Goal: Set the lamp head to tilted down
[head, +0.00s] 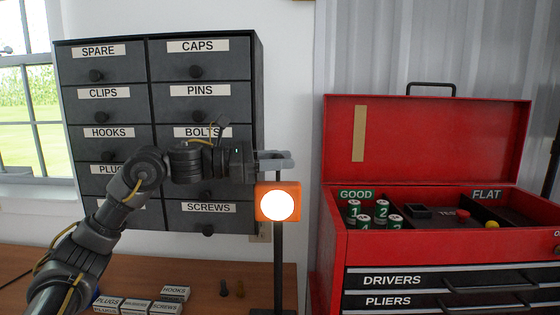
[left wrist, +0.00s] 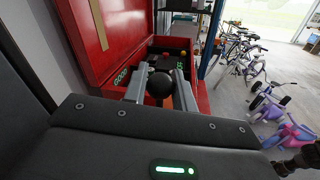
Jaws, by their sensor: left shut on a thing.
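The lamp has an orange head (head: 263,201) with a bright round lit face turned toward me in the head view. The head looks level, not visibly tilted. It sits on a dark upright post (head: 278,262) rising from the bench. My left gripper (head: 288,161) reaches in from the left, just above the lamp head. It is shut on a dark round knob (left wrist: 160,86), seen between the fingers (left wrist: 158,80) in the left wrist view. The fingers hide the knob in the head view.
A dark drawer cabinet (head: 148,69) stands behind my left arm. An open red toolbox (head: 425,140) with batteries stands close to the lamp's right. Small labelled boxes (head: 136,305) lie on the wooden bench (head: 210,262). Bicycles (left wrist: 235,55) stand farther off in the left wrist view.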

